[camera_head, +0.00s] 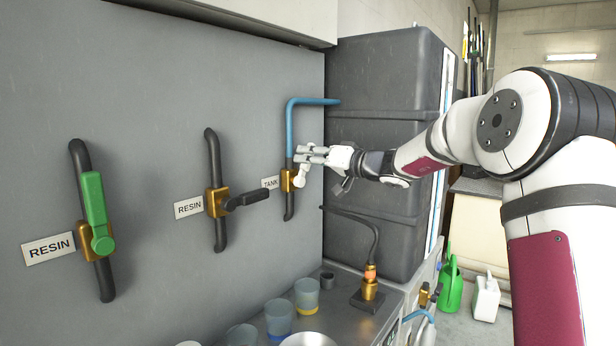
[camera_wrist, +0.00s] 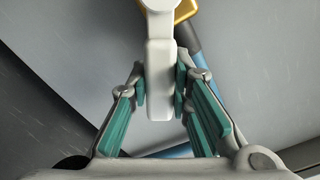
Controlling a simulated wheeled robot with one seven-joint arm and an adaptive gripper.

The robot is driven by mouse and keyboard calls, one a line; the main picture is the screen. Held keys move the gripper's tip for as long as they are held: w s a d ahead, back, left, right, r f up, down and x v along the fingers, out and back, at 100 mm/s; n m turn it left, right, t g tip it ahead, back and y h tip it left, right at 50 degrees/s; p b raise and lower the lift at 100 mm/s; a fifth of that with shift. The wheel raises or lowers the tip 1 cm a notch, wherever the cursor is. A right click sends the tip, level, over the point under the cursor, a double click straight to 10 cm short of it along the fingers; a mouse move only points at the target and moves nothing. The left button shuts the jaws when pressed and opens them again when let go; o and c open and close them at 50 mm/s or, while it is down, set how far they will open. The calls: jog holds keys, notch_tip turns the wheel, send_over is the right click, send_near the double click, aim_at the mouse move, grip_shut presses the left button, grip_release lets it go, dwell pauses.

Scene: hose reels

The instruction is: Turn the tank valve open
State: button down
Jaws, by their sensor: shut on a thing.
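The tank valve has a brass body (camera_head: 287,180) on a pipe that is blue above it and dark below, beside the TANK label (camera_head: 270,183). Its white handle (camera_head: 300,178) rises from the pivot towards my gripper (camera_head: 312,154). My gripper is shut on the handle. In the wrist view the handle (camera_wrist: 160,75) lies between the teal-padded fingers, with the brass body (camera_wrist: 186,10) and the blue pipe (camera_wrist: 206,62) behind it. There the handle lies at a slant to the pipe. My fingers hide part of the handle in the head view.
Two valves labelled RESIN sit to the left, one with a green handle (camera_head: 95,210), one with a black handle (camera_head: 246,199). A dark tank (camera_head: 375,190) stands close behind my gripper. Below, a counter holds several cups (camera_head: 306,296) and a brass fitting with a hose (camera_head: 369,288).

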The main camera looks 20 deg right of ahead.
jog(key=shift+s+a+n+b, duration=0.35)
jog(key=shift+n+b, duration=0.5)
jog(key=shift+b, duration=1.7)
jog(key=shift+s+a+n+b, duration=0.2)
jog(key=shift+a+n+b, duration=0.45)
jog(key=shift+b, duration=1.9)
jog(key=n+b, duration=0.1)
jog(key=b, duration=0.2)
jog(key=n+b, duration=0.1)
jog(key=b, duration=0.2)
jog(key=shift+s+a+r+n, duration=0.3)
jog(key=shift+s+a+n, duration=0.1)
jog(key=shift+s+a+r+b, duration=0.1)
jog(key=shift+b, duration=0.45)
jog(key=c, duration=1.4)
grip_release()
jog(key=shift+c, duration=0.2)
jog(key=v, duration=1.2)
